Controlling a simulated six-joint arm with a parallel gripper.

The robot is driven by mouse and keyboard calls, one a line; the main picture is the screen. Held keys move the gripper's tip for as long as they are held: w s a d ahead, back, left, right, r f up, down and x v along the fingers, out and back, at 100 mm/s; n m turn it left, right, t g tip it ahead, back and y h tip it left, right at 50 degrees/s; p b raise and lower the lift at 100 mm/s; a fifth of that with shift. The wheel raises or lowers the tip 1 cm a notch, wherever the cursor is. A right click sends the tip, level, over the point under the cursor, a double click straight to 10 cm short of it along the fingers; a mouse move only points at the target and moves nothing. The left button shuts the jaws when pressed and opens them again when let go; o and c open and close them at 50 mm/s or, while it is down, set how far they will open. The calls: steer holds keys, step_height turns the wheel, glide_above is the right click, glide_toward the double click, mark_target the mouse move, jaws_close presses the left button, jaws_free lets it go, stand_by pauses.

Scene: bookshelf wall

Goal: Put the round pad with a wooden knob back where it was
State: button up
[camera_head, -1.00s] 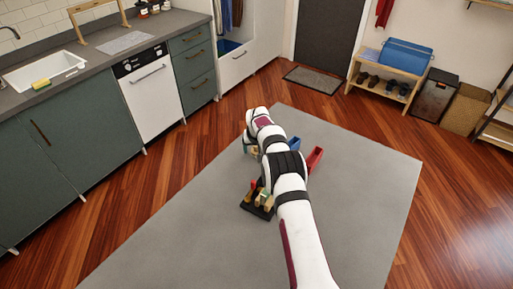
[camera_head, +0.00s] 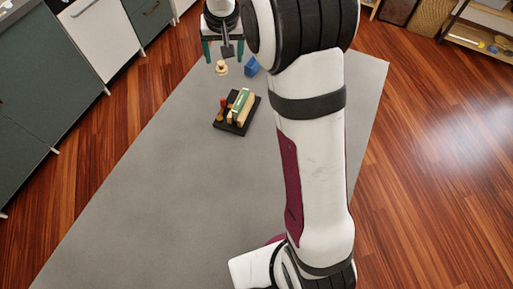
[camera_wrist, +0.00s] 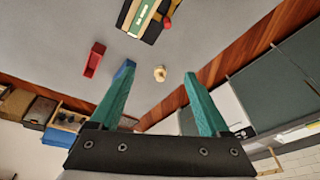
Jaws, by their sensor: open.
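The round pad with a wooden knob (camera_head: 221,69) is small and pale, on the grey surface just below my gripper in the head view. It also shows in the wrist view (camera_wrist: 159,73), apart from the fingers. My gripper (camera_head: 223,52) is open and empty, its green fingers (camera_wrist: 158,69) apart and pointing down towards the pad. A dark tray (camera_head: 219,126) nearer the camera holds several upright pieces, among them a red-topped one and a green-and-wood one. The tray also shows at the top of the wrist view (camera_wrist: 154,31).
A blue block (camera_head: 251,66) stands close to the right of the pad; one finger partly covers it in the wrist view. A red box (camera_wrist: 95,60) lies farther left there and is hidden by my arm in the head view. The grey surface (camera_head: 150,190) is bare at the left front.

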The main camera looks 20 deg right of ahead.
steer(key=s+a+r+m+g+y, duration=0.1)
steer(key=s+a, duration=0.1)
steer(key=s, duration=1.6)
steer(key=s+a+r+m+g, duration=0.1)
steer(key=s+a+g, duration=0.1)
steer(key=s, duration=1.6)
steer(key=shift+m+y, duration=0.4)
steer(key=shift+d, duration=0.1)
